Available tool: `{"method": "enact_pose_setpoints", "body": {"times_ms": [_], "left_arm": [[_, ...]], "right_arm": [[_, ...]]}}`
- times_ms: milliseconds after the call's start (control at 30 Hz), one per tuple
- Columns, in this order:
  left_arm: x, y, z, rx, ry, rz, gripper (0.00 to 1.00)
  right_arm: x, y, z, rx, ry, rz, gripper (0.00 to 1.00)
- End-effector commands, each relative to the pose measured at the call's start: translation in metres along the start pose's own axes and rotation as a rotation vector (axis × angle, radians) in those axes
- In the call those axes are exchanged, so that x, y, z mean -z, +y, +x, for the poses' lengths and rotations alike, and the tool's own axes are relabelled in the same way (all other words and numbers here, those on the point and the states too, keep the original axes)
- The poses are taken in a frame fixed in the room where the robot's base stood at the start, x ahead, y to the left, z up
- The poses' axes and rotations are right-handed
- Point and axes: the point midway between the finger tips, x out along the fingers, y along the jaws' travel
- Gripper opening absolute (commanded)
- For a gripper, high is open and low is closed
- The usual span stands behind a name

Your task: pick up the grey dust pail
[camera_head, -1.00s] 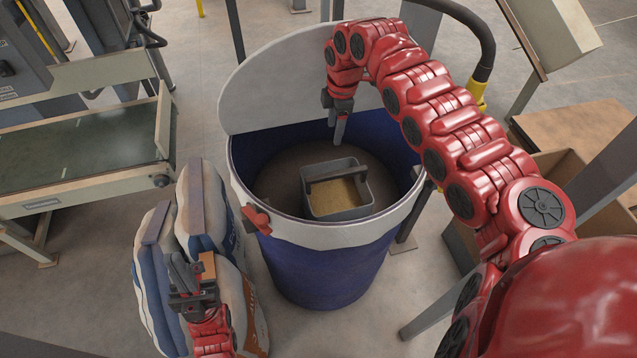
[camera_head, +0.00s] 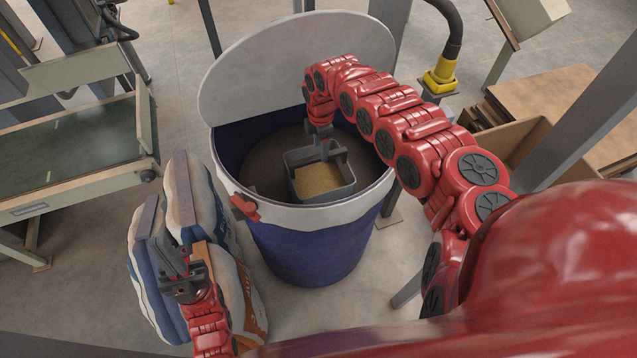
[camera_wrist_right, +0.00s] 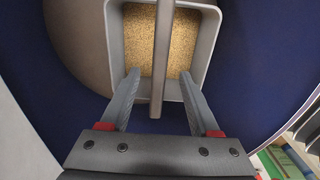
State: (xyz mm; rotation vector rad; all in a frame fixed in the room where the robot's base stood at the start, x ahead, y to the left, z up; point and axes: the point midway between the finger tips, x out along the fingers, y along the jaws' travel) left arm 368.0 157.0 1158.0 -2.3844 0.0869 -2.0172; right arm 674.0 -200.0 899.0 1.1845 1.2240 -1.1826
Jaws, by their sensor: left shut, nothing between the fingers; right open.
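The grey dust pail (camera_head: 325,190) stands inside the blue drum and holds tan grainy material. Its handle bar runs across the top; in the right wrist view the handle (camera_wrist_right: 161,60) passes between the fingers. My right gripper (camera_head: 325,150) is open and reaches down into the drum at the pail. In the right wrist view its two fingers (camera_wrist_right: 158,88) stand on either side of the handle, with gaps visible. My left gripper (camera_head: 180,272) is shut and empty, low at the left by the sacks.
The blue drum (camera_head: 310,250) has a pale rim and a raised grey lid (camera_head: 290,65) behind. Filled sacks (camera_head: 190,210) stand at its left. A conveyor bench (camera_head: 70,165) is further left. A cardboard box (camera_head: 510,140) and a grey post are at the right.

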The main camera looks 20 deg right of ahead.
Motion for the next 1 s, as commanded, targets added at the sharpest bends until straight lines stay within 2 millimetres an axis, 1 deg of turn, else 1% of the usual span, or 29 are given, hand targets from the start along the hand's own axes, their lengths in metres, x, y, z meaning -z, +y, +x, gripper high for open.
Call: {"method": "enact_pose_setpoints", "body": {"times_ms": [33, 167, 233, 300, 433, 667, 800, 967, 1000], "left_arm": [[0.001, 0.000, 0.006, 0.000, 0.000, 0.000, 0.00], [0.002, -0.001, 0.012, 0.000, 0.000, 0.000, 0.00], [0.002, -0.001, 0.011, 0.000, 0.000, 0.000, 0.00], [0.002, -0.001, 0.011, 0.000, 0.000, 0.000, 0.00], [0.002, -0.001, 0.011, 0.000, 0.000, 0.000, 0.00], [0.002, -0.001, 0.011, 0.000, 0.000, 0.000, 0.00], [0.002, -0.001, 0.011, 0.000, 0.000, 0.000, 0.00], [0.002, -0.001, 0.011, 0.000, 0.000, 0.000, 0.00], [0.002, -0.001, 0.011, 0.000, 0.000, 0.000, 0.00]], "right_arm": [[0.004, -0.001, 0.004, 0.003, 0.003, -0.002, 0.62], [0.006, 0.000, 0.019, 0.001, 0.003, -0.001, 0.62], [0.007, 0.000, 0.030, 0.003, 0.005, -0.002, 0.62], [0.006, 0.000, 0.037, 0.003, 0.003, 0.000, 0.62], [0.004, 0.001, 0.043, 0.000, 0.000, 0.001, 0.62], [0.003, 0.001, 0.044, 0.000, 0.000, 0.001, 0.62], [0.003, 0.000, 0.044, 0.001, 0.000, 0.001, 0.37], [0.003, 0.000, 0.044, 0.001, 0.000, 0.001, 0.09], [0.003, 0.000, 0.044, 0.001, 0.000, 0.001, 0.01]]}}
